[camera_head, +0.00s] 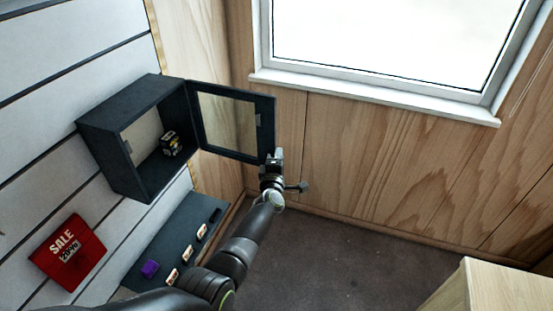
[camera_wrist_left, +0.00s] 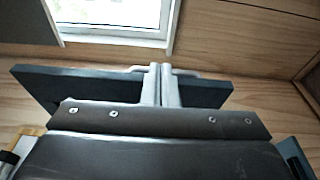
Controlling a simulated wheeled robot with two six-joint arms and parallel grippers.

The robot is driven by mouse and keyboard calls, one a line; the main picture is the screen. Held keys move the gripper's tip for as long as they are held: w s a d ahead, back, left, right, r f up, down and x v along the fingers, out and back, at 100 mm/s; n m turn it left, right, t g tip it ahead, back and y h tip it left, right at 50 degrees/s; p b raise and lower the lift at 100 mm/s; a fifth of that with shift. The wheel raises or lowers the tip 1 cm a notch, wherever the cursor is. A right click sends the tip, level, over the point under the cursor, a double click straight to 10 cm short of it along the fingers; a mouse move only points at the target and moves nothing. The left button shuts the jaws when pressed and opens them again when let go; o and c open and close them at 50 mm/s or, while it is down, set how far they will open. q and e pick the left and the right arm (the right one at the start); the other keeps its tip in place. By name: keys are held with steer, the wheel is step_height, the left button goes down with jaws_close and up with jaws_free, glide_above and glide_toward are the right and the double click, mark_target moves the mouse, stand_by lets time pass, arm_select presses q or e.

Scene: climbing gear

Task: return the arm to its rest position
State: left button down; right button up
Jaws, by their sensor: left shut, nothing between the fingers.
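My left arm reaches up from the bottom of the head view. Its gripper (camera_head: 276,156) is at the free edge of the open cabinet door (camera_head: 229,152). In the left wrist view the two pale fingers (camera_wrist_left: 162,72) are shut together with nothing between them. A dark panel, seemingly the door (camera_wrist_left: 65,84), spans behind them. I cannot tell whether the fingers touch it. The dark wall cabinet (camera_head: 112,128) stands open with a small black and yellow item (camera_head: 171,144) inside. My right gripper is not in view.
Below the cabinet is a dark shelf (camera_head: 165,238) with a purple item (camera_head: 150,268) and several small tags. A red sale sign (camera_head: 67,252) hangs left. A window (camera_head: 385,45) is above. Pale wooden furniture (camera_head: 507,288) stands lower right. The floor (camera_head: 340,262) between is clear.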

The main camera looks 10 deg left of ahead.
arm_select(q)
steer(key=s+a+f+m+g+b, duration=0.2)
steer(key=s+a+f+m+g, duration=0.15)
steer(key=s+f, duration=0.8)
steer(key=s+a+f+m+g+b, duration=0.3)
steer(key=s+f, duration=0.5)
steer(key=f, duration=0.7)
steer(key=s+a+f+m+g+b, duration=0.15)
steer(key=s+a+f+m, duration=0.25)
steer(key=s+f, duration=0.7)
steer(key=s+a+f+m+g+b, duration=0.1)
steer(key=s+f, duration=0.5)
steer(key=s, duration=0.6)
steer(key=s+a+f+m+g+b, duration=0.1)
steer(key=s+a+f+m+g, duration=0.2)
steer(key=s, duration=0.9)
steer(key=s+a+f+m+g+y+b, duration=0.1)
steer(key=s+a+f+m+g+b, duration=0.1)
steer(key=s+a+f, duration=0.5)
steer(key=s+f+m+g, duration=0.1)
steer(key=s+f+g, duration=0.1)
steer(key=s, duration=0.4)
steer(key=shift+f+g, duration=0.4)
steer(key=shift+f, duration=0.4)
